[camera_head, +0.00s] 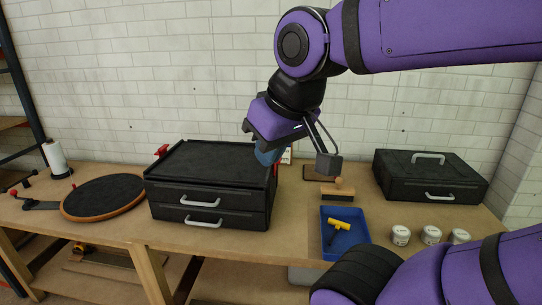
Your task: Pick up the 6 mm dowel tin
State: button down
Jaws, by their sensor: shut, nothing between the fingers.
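Three small white tins with dark lettering stand in a row at the right front of the workbench: a left tin (400,235), a middle tin (431,235) and a right tin (460,236). The lettering is too small to read, so I cannot tell which is the 6 mm dowel tin. My gripper (268,154) is shut and empty. It points down by the right rear edge of the black drawer box, well to the left of the tins and apart from them. My wrist partly hides what is behind it.
The black drawer box (212,161) stands left of centre. A blue tray (327,241) holds a yellow-handled tool (337,228). A brush (337,194) lies behind it. A black case (430,176) stands behind the tins. A round dark board (103,196) and paper roll (56,158) are left.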

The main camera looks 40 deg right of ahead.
aim_at(400, 235)
jog(key=k+l+z, duration=0.35)
jog(key=l, duration=0.2)
jog(key=k+l+z, duration=0.15)
jog(key=l, duration=0.2)
jog(key=k+l+z, duration=0.2)
jog(key=i+l, duration=0.05)
jog(key=l, duration=0.05)
